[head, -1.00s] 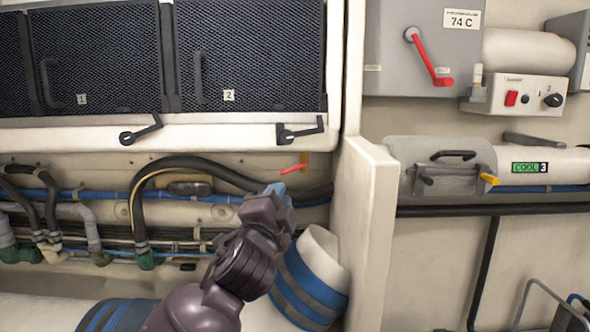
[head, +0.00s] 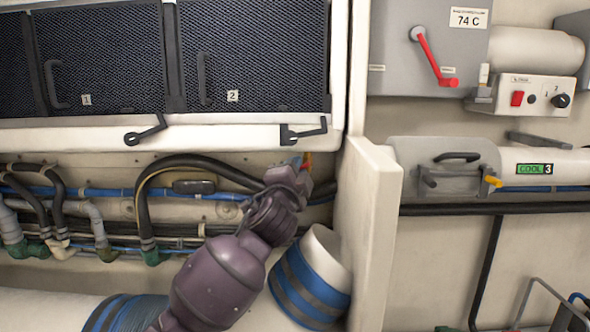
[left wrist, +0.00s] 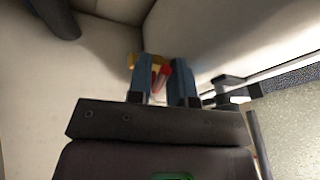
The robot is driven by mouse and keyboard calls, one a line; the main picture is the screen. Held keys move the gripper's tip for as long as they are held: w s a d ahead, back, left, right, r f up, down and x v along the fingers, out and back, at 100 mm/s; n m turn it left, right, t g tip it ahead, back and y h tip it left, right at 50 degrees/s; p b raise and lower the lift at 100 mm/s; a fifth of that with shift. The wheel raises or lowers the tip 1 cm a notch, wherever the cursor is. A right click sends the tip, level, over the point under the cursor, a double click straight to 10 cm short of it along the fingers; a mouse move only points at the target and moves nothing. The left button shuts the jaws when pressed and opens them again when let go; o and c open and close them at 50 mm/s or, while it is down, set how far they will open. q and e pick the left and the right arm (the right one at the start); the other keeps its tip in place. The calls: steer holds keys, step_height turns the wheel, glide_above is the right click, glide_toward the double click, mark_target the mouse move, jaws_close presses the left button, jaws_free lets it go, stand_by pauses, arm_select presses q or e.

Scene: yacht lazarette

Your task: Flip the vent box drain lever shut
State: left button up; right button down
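A small red lever (left wrist: 160,73) with a yellow-orange mount (left wrist: 133,60) shows in the left wrist view, beyond and between the blue fingers of my left gripper (left wrist: 162,82). The fingers stand apart, and I cannot tell whether either touches the lever. In the head view my left gripper (head: 303,164) is up below the right end of the grilled box (head: 245,134), which I take to be the vent box. It hides most of the lever there; a bit of the orange mount (head: 307,160) shows. My right gripper is not in view.
Two black handles (head: 146,131) (head: 304,131) sit on the box's lower edge, the right one close above my gripper. A cream partition (head: 368,220) stands just right. Hoses and a blue pipe (head: 110,192) run behind. A larger red lever (head: 435,62) is on the grey cabinet.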

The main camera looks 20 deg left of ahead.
arm_select(q)
steer(key=shift+c, duration=0.2)
jaws_close()
steer(key=m, duration=0.2)
steer(key=r+m+h, duration=0.1)
steer(key=shift+a+m+g+h, duration=0.15)
steer(key=shift+m+g+h, duration=0.15)
steer(key=shift+m+g, duration=0.1)
steer(key=shift+r+m+g, duration=0.1)
steer(key=shift+m+g, duration=0.2)
steer(key=shift+m, duration=0.6)
steer(key=shift+o, duration=0.2)
jaws_free()
steer(key=shift+n, duration=0.3)
